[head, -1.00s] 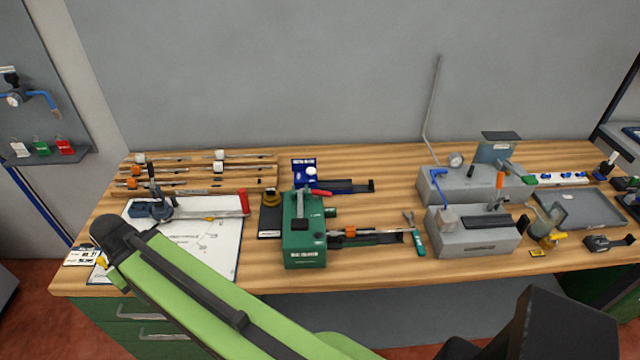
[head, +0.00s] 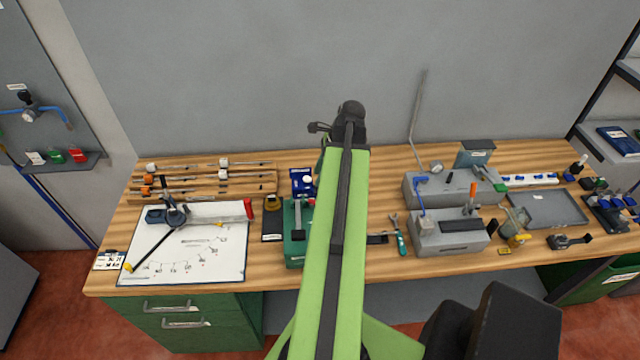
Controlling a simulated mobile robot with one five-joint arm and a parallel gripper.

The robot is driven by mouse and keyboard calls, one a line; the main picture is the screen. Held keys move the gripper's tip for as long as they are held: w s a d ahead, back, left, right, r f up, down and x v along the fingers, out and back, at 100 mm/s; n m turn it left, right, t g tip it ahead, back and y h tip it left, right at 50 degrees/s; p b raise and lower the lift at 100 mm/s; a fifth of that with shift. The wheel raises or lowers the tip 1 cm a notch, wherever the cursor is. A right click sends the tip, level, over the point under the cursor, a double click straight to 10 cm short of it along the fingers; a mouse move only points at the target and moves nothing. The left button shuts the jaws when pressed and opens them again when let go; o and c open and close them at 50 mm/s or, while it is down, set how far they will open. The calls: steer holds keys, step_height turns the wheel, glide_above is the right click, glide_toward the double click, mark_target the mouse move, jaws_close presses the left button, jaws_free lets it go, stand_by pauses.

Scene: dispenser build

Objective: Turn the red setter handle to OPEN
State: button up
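My green arm reaches up the middle of the head view. Its dark end, with my gripper (head: 322,128), is high over the back of the bench; the fingers are too small and dark to tell open from shut. A green machine (head: 295,250) stands below and left of the arm, partly covered by it. The small red handle seen earlier on top near this machine is now hidden behind my arm. Another red handle (head: 248,209) shows at the right end of a tool on the white board. No OPEN mark is legible.
A blue device (head: 301,182) stands behind the green machine. The white board (head: 205,262) lies to the left, with wooden racks (head: 210,183) behind it. Grey blocks (head: 445,243), a green-handled wrench (head: 402,243) and a grey tray (head: 545,209) are to the right.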

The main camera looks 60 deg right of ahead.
steer(key=s+d+r+m, duration=0.3)
steer(key=s+d, duration=0.1)
steer(key=s, duration=0.2)
steer(key=shift+t, duration=0.3)
steer(key=b+x, duration=1.5)
steer(key=x, duration=0.3)
steer(key=shift+w+f, duration=0.1)
jaws_close()
